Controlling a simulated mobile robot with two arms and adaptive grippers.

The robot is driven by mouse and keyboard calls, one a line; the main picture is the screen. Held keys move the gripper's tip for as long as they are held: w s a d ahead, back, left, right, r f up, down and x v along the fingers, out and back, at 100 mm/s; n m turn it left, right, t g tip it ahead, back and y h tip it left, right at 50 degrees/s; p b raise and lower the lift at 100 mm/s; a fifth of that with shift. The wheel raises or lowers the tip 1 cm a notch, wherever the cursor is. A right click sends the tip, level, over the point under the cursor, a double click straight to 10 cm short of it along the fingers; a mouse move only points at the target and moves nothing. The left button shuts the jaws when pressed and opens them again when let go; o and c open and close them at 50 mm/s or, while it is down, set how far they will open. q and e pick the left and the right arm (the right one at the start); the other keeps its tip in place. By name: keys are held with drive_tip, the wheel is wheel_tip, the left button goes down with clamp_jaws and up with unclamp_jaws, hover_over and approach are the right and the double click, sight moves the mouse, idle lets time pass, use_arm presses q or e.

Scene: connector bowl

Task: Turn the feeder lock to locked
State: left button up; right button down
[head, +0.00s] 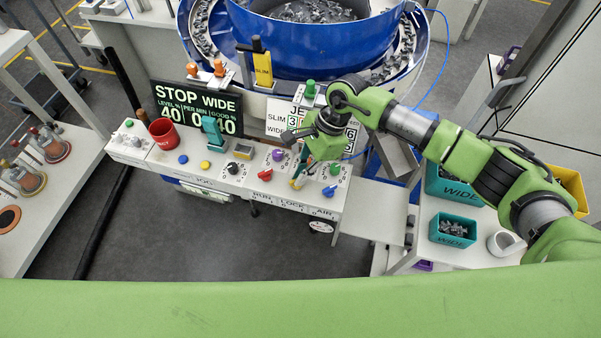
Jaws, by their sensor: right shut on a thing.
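The control console (225,180) has a front row of knobs with labels RUN, LOCK and AIR under them. My right gripper (298,180) reaches down from the right onto the console above the LOCK label (291,203). It is shut on the feeder lock knob, which its fingers almost wholly hide, so I cannot read the knob's setting. A red knob (266,170) stands to its left above RUN, and a blue knob (329,190) to its right above AIR. The display (197,107) reads STOP WIDE. My left gripper is not in view.
A purple knob (278,155) and a green knob (335,169) stand close beside the gripper. A red cup (163,133) sits further left. The blue bowl feeder (318,40) is behind. Teal WIDE bins (452,230) stand at right under my arm. The floor in front is clear.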

drive_tip(key=m+t+b, duration=0.1)
drive_tip(key=m, duration=0.1)
drive_tip(key=m+t+b, duration=0.1)
drive_tip(key=m, duration=0.2)
drive_tip(key=shift+s+f+y+b, duration=0.2)
drive_tip(key=shift+y+b, duration=0.1)
drive_tip(key=shift+b, duration=0.1)
drive_tip(key=m+t+b, duration=0.1)
drive_tip(key=m+b, duration=0.1)
drive_tip(key=m, duration=0.1)
drive_tip(key=shift+s+m, duration=0.15)
drive_tip(key=shift+m, duration=0.15)
drive_tip(key=m+t+b, duration=0.1)
drive_tip(key=m+b, duration=0.1)
drive_tip(key=m+h+b, duration=0.1)
drive_tip(key=m+b, duration=0.1)
drive_tip(key=shift+s+a+m+t, duration=0.2)
drive_tip(key=shift+m+t, duration=0.1)
drive_tip(key=shift+t, duration=0.1)
drive_tip(key=shift+r+m+t+h+b, duration=0.15)
drive_tip(key=shift+m+h+b, duration=0.25)
drive_tip(key=shift+m+b, duration=0.55)
drive_tip(key=shift+r+m+t+h+b, duration=0.1)
drive_tip(key=shift+m+t+h+b, duration=0.25)
drive_tip(key=shift+m+b, duration=0.55)
drive_tip(key=c, duration=2.2)
unclamp_jaws()
drive_tip(key=shift+s, duration=0.1)
